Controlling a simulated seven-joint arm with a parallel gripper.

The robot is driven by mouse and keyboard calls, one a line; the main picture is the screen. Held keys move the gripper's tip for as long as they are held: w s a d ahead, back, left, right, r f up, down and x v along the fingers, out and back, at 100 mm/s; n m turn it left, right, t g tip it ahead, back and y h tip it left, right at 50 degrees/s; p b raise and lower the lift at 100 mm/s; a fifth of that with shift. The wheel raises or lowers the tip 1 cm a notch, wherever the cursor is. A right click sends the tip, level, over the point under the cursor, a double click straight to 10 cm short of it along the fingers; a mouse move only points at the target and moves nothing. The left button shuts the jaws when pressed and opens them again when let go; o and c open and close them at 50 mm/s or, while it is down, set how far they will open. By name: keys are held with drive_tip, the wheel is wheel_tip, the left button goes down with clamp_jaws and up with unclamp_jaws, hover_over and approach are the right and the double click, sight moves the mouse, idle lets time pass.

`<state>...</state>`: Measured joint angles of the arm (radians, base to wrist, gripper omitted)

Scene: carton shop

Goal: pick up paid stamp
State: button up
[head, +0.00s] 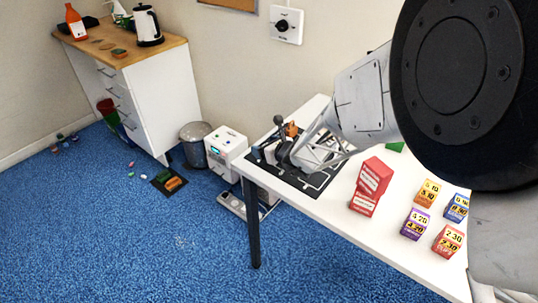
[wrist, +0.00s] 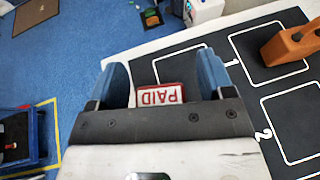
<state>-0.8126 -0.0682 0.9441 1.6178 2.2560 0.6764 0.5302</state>
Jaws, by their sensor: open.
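The paid stamp (wrist: 160,95) shows in the wrist view as a red-edged white label with red PAID lettering, upside down in the picture. It lies between the two blue fingers of my gripper (wrist: 164,72), which are apart with a gap on each side of the label. The rest of the stamp is hidden behind the gripper's body. In the head view my gripper (head: 305,153) is low over the black mat (head: 318,183). A dark knobbed handle (head: 278,121) stands beside it; I cannot tell whether it belongs to this stamp.
The mat has white-outlined, numbered slots. Red boxes (head: 371,185) are stacked right of the mat, with price-marked boxes (head: 416,223) further right. A white machine (head: 226,148) and a bin (head: 193,146) stand beyond the table's left edge.

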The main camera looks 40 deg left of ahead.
drive_tip(key=c, duration=1)
drive_tip(key=shift+r, duration=0.2)
drive_tip(key=shift+r, duration=0.55)
wheel_tip(320, 180, up, 2)
drive_tip(key=shift+r, duration=0.1)
drive_tip(key=s+d+r, duration=0.1)
drive_tip(key=s+d, duration=0.9)
drive_tip(key=d, duration=0.2)
drive_tip(key=shift+d+r, duration=0.15)
drive_tip(key=shift+d, duration=0.1)
